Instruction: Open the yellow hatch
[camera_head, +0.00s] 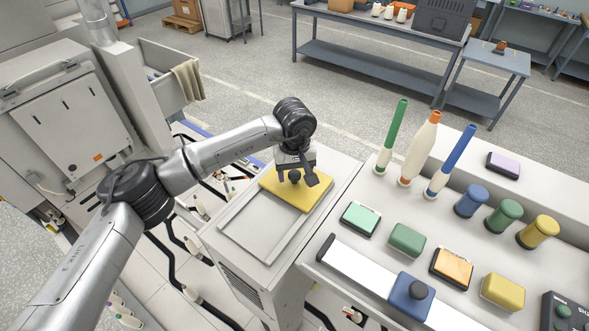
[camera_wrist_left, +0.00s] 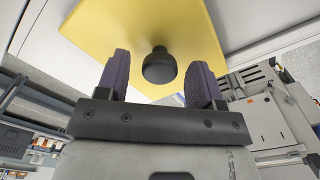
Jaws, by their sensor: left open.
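The yellow hatch (camera_head: 315,195) is a flat panel on top of a light grey cabinet (camera_head: 222,222), at the far end of a shallow recessed frame (camera_head: 262,228). It looks shut. My left gripper (camera_head: 297,181) is above it, pointing down. In the left wrist view the hatch (camera_wrist_left: 115,32) fills the upper middle, with a round black knob (camera_wrist_left: 159,68) on it. The open fingers of my left gripper (camera_wrist_left: 160,78) stand on either side of the knob in that view, with gaps. I cannot tell how high the fingertips are. My right gripper is not in view.
A white machine (camera_head: 72,125) stands left. The recessed frame beside the hatch is empty.

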